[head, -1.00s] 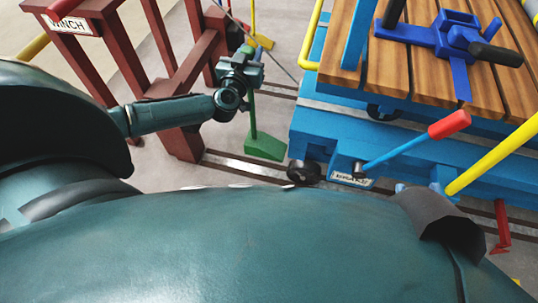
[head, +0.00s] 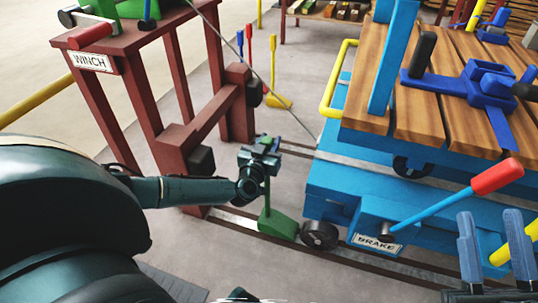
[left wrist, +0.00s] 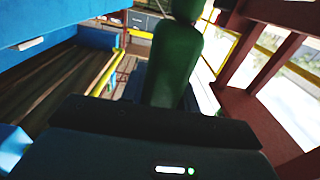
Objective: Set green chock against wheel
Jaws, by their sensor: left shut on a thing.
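The green chock (head: 278,224) is a wedge with a thin upright handle, down at the rail just left of the cart's front black wheel (head: 319,234). I cannot tell whether it touches the wheel or rests fully on the rail. My left gripper (head: 262,150) is shut on the top of the chock's handle. In the left wrist view, a dark green part of the chock (left wrist: 172,65) stands up beyond the gripper. My right gripper (head: 495,245) is at the lower right, its two blue-grey fingers apart with nothing seen held between them.
The blue cart (head: 330,180) with a wooden deck stands on rails at right. Its red-tipped brake lever (head: 450,200) is close to my right gripper. Yellow, red and blue handled chocks stand behind.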

